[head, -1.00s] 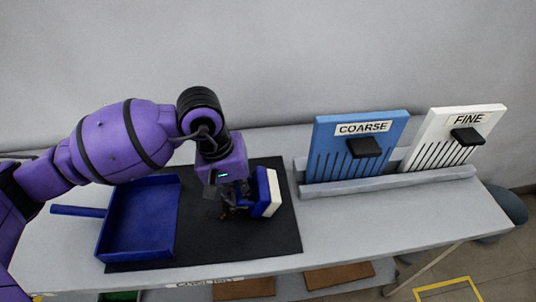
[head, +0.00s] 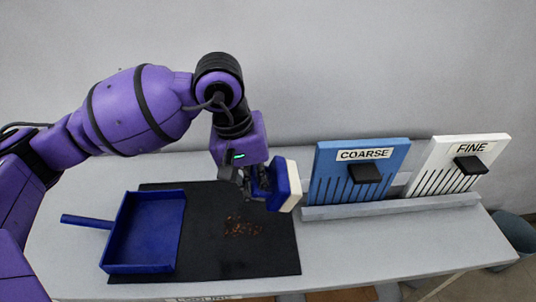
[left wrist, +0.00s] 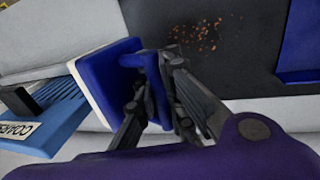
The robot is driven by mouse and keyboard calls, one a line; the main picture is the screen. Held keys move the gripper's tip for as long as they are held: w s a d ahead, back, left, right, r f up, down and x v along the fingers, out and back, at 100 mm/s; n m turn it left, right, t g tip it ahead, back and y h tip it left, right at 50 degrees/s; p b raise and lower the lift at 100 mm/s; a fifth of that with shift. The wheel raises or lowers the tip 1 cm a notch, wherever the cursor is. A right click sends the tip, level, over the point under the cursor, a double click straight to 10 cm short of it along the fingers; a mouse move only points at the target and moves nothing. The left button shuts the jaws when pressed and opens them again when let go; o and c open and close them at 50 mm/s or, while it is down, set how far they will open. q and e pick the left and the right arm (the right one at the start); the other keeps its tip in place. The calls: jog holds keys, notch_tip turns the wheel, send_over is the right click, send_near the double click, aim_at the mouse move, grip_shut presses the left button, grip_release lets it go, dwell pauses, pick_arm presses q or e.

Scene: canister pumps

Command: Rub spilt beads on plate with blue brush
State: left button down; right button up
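The blue brush (head: 278,184) with its white bristle pad is in my left gripper (head: 252,181), above the right edge of the black plate (head: 272,262). The brush is tilted, with the white side facing right in the head view. In the left wrist view the gripper's fingers (left wrist: 158,78) close on the handle of the brush (left wrist: 106,84). The spilt orange-brown beads (head: 241,227) lie in a loose patch on the plate's middle, apart from the brush. They also show in the left wrist view (left wrist: 196,38). My right gripper is in neither view.
A blue dustpan (head: 145,238) lies on the plate's left part, its handle pointing left. Right of the plate, a blue COARSE board (head: 326,180) and a white FINE board (head: 430,160) stand in a grey rack (head: 390,206). The pale table is clear in front of the rack.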

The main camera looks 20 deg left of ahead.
pick_arm(q)
jog(key=shift+r+p, duration=0.3)
jog(key=shift+r, duration=0.65)
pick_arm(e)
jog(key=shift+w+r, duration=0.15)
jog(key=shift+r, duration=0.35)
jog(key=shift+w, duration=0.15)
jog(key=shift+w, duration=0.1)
